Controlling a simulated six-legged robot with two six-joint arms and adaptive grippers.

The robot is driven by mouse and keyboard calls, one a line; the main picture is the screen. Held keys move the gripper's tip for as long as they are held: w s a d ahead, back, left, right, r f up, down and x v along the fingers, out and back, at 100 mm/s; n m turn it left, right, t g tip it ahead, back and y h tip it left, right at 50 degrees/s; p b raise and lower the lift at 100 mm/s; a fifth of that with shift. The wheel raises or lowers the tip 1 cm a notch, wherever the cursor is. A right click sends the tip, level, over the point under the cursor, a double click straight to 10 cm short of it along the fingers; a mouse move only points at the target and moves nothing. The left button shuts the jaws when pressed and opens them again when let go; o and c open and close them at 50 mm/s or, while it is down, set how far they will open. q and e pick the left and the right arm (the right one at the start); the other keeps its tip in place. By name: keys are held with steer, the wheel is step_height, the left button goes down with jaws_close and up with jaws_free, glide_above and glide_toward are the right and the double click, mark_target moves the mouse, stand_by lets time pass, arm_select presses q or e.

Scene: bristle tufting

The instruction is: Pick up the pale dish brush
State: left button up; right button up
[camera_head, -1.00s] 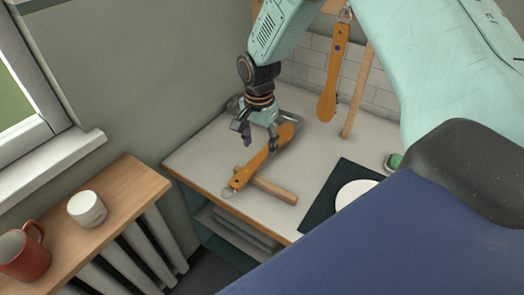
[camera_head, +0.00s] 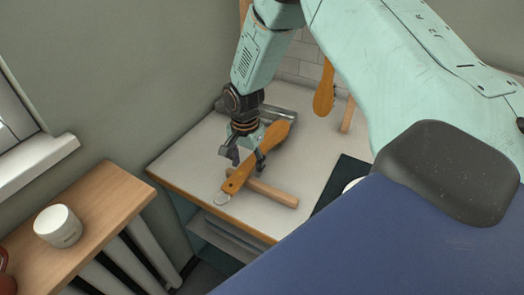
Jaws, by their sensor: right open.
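An orange-brown wooden tool (camera_head: 268,146) lies on the pale worktop, with a metal ring at its near end. It crosses over a short, paler wooden rod (camera_head: 272,195). I cannot tell which of these, if either, is the pale dish brush; no bristles show clearly. My right gripper (camera_head: 245,163) is open, pointing down, its fingers on either side of the orange-brown tool in the picture. I cannot tell whether they touch it. My left gripper is not in view.
A metal tray (camera_head: 282,114) lies behind the gripper. Another orange-brown tool (camera_head: 324,92) hangs by the tiled wall, beside a pale stick (camera_head: 348,115). A dark mat (camera_head: 338,187) lies at right. A white cup (camera_head: 58,226) stands on the wooden shelf (camera_head: 108,205) at left.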

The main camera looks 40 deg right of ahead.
steer(key=shift+s+a+f, duration=0.1)
steer(key=shift+a+f, duration=0.05)
steer(key=shift+f, duration=0.55)
jaws_close()
step_height(320, 180, up, 10)
steer(key=shift+f+p, duration=0.1)
steer(key=shift+p, duration=0.5)
